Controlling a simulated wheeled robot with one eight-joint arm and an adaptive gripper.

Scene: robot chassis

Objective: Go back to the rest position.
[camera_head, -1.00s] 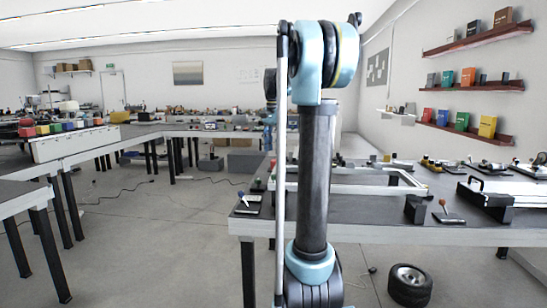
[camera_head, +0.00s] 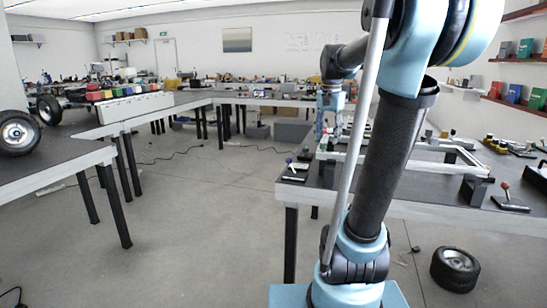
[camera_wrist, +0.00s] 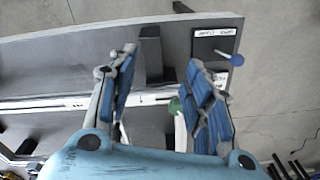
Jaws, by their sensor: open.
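My gripper (camera_wrist: 163,82) is in the wrist view, with its two blue-padded fingers spread apart and nothing between them. It hangs over the near workbench (camera_wrist: 75,52), above the bench's edge. In the head view my arm rises at the right and leans right, with its elbow cut off by the top edge.
A black pad with a blue-knobbed lever (camera_head: 294,173) lies on the bench corner; a green knob (camera_wrist: 174,105) shows near my fingers. A chassis frame (camera_head: 430,161) lies on the bench. A loose wheel (camera_head: 455,269) is on the floor at right. The floor between benches is open.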

